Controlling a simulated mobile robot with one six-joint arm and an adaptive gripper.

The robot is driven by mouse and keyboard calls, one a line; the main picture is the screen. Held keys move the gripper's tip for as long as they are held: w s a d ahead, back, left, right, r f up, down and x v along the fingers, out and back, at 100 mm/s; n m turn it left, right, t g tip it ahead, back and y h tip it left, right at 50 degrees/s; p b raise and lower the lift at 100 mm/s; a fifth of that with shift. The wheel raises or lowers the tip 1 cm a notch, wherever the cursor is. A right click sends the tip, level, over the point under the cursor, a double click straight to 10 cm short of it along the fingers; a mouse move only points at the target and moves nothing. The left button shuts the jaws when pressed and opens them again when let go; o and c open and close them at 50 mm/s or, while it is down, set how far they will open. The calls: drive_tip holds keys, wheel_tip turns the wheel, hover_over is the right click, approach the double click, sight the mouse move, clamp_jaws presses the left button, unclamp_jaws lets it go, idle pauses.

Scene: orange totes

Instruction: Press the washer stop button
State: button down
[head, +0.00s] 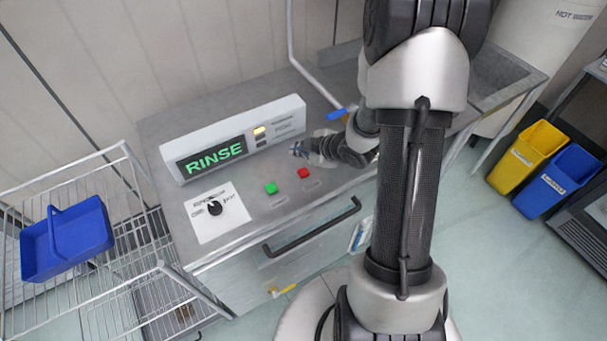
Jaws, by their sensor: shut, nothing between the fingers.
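The washer (240,208) has a grey metal top. Its display (213,158) reads RINSE in green letters. A red button (303,173) and a green button (270,188) sit on the top in front of the display; the red one is on the right. A dial (214,207) on a white plate is at the left. My gripper (301,150) is shut and empty, just behind the red button in the picture and close to it. I cannot tell its height above the top. My arm hides the right part of the washer.
A black handle (312,228) runs along the washer's front. A wire rack (130,258) with a blue basket (66,240) stands at the left. A yellow bin (527,157) and a blue bin (558,181) stand at the right. A pipe with a blue lever (337,114) is behind my gripper.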

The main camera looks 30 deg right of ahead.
sight(302, 174)
wheel_tip(302, 174, down, 6)
drive_tip(key=b, duration=0.4)
drive_tip(key=shift+f+b, duration=0.1)
drive_tip(key=shift+b, duration=0.25)
idle(0.9)
drive_tip(key=shift+f+b, duration=0.35)
drive_tip(key=shift+f, duration=0.05)
drive_tip(key=shift+f+b, duration=0.45)
idle(0.5)
drive_tip(key=shift+r, duration=0.1)
drive_tip(key=shift+r+p, duration=0.75)
drive_tip(key=shift+r, duration=0.05)
wheel_tip(302, 174, up, 5)
drive_tip(key=p, duration=0.4)
drive_tip(key=shift+r, duration=0.1)
